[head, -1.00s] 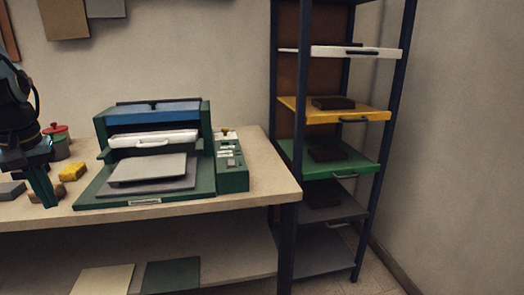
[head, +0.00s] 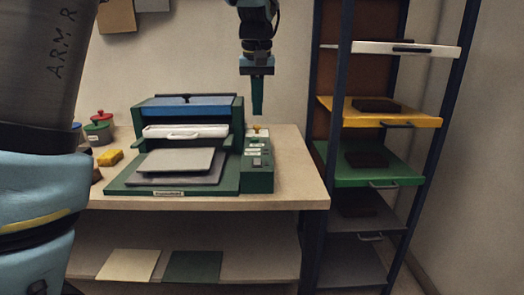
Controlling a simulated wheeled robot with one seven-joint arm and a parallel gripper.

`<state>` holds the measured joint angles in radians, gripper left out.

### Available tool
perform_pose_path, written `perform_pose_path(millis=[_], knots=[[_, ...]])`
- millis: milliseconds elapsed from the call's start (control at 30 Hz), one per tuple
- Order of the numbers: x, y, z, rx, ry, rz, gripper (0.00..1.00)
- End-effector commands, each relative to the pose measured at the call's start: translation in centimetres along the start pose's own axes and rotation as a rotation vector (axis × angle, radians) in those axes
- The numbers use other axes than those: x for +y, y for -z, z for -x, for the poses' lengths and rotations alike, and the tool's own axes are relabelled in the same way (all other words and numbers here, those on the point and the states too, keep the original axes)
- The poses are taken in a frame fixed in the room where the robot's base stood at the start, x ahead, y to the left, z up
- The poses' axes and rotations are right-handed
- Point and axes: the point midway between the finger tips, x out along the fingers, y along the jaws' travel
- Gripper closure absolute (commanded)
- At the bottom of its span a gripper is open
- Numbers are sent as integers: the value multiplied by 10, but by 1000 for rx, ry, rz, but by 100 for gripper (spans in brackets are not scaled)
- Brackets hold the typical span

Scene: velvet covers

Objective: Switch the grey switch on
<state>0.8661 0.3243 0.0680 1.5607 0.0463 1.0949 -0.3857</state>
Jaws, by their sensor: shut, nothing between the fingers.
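The green machine (head: 172,191) stands on the workbench, with a narrow green control panel (head: 259,182) on its right side. Several small controls and pale labels run down the panel. A small greyish control (head: 257,162) near its front looks like the grey switch, but it is too small to tell its position. My gripper (head: 257,112) points straight down above the back part of the panel. Its dark green fingers are together and empty. The tips appear apart from the panel, just above a small yellowish knob (head: 257,130).
A shelf rack (head: 318,150) with white, yellow, green and grey trays stands close right of the bench (head: 300,175). Red-lidded and green pots (head: 98,132) and a yellow block (head: 110,158) lie to the left. The bench right of the panel is clear.

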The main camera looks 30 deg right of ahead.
Motion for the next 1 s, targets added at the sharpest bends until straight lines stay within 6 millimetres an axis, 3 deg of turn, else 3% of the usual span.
perform_pose_path(millis=[267, 700, 1000], knots=[[0, 0, -12, -2, 1, 0, 100], [-1, -1, -98, -5, 1, 0, 100], [0, 0, -134, -2, 0, 0, 100]])
